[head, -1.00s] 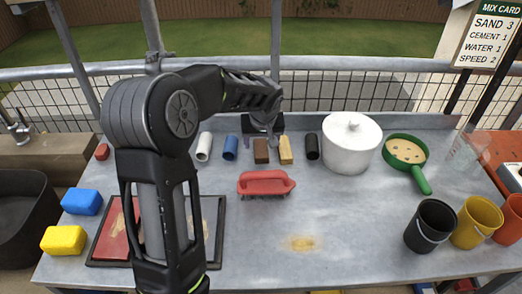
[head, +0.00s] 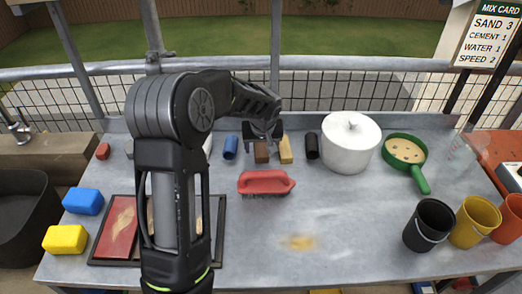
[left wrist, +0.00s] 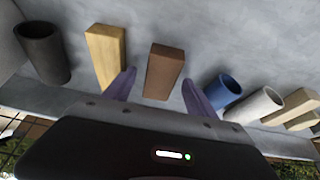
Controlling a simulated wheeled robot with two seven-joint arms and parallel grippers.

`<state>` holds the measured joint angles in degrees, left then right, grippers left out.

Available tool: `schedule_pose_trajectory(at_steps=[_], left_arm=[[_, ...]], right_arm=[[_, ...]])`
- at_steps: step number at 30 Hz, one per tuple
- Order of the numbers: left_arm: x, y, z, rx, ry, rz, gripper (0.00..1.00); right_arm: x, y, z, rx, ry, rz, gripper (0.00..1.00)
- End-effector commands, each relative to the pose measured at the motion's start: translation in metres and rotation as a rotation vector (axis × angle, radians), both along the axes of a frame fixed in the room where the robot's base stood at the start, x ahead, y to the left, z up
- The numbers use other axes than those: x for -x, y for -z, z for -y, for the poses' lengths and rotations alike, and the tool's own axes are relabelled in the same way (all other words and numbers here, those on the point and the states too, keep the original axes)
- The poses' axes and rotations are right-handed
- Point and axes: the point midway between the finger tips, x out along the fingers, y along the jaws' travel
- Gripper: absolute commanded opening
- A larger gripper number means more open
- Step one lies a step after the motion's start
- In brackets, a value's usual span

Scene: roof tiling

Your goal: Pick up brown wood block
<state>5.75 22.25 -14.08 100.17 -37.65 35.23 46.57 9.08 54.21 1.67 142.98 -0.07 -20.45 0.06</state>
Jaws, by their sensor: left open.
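The brown wood block (head: 261,152) lies on the grey table near its back edge, between a blue tube (head: 230,147) and a yellow wood block (head: 285,150). My left gripper (head: 263,137) is open, just above and behind the brown block. In the left wrist view the brown block (left wrist: 164,71) lies between the two purple fingers (left wrist: 153,92), apart from both. The yellow block (left wrist: 106,56) lies close outside one finger, and the blue tube (left wrist: 222,90) lies outside the other. My right gripper is not in view.
A black tube (head: 312,147) and a white lidded pot (head: 350,150) stand to the right. A red-handled brush (head: 266,183) lies in front of the blocks. A green pan (head: 405,150) and buckets (head: 430,225) are further right. The front middle of the table is clear.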

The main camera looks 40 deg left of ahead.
Motion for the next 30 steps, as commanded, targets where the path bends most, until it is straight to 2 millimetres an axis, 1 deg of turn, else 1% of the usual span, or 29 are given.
schedule_pose_trajectory(at_steps=[19, 30], left_arm=[[-0.0002, 0.0048, 0.0002, 0.001, 0.0, 0.001, 0.65], [-0.0001, 0.0048, 0.0001, 0.0, 0.0, 0.0, 0.65]], right_arm=[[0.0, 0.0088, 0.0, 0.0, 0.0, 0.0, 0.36], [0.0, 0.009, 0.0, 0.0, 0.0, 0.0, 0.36]])
